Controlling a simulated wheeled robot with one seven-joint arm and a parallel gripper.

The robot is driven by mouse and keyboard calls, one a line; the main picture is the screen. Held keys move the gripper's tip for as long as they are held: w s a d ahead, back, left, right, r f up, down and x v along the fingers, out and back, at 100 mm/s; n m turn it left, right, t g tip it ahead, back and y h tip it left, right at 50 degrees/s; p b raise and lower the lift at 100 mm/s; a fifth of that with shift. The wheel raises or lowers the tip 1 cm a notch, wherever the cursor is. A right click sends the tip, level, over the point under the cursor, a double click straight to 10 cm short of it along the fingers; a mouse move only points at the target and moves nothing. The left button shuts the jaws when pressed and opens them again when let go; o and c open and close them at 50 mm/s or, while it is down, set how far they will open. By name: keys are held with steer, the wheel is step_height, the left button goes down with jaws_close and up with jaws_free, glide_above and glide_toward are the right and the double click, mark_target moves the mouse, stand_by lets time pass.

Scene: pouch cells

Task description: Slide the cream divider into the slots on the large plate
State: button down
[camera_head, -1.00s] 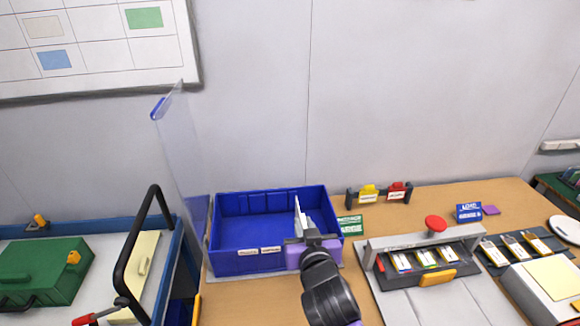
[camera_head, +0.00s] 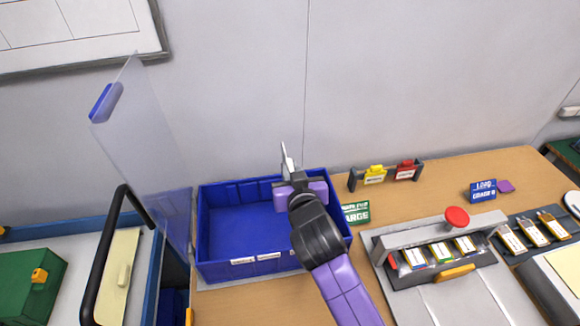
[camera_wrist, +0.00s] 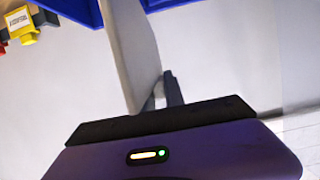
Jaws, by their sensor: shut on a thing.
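My gripper (camera_head: 298,178) is above the right part of the blue bin (camera_head: 205,235), near its back edge. It is shut on a thin pale panel, the cream divider (camera_head: 287,158), which stands up beyond the fingers. In the wrist view the divider (camera_wrist: 128,45) is a tall, slightly tilted sheet gripped near its lower end. A green card (camera_head: 355,212) reading "LARGE" stands right of the bin. My gripper hides part of the bin's inside. I cannot make out a plate with slots.
A clear upright panel (camera_head: 140,140) rises left of the bin. A cart with a black handle (camera_head: 100,265), a cream panel (camera_head: 122,270) and a green case (camera_head: 30,285) is at left. A grey fixture with a red knob (camera_head: 457,217) stands at right. A rack holds yellow and red pieces (camera_head: 405,170).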

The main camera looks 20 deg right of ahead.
steer(key=shift+s+a, duration=0.1)
steer(key=shift+s, duration=0.05)
steer(key=shift+f+b, duration=2.25)
steer(key=shift+f, duration=0.65)
step_height(320, 180, down, 9)
steer(key=b, duration=0.7)
stand_by(3.1)
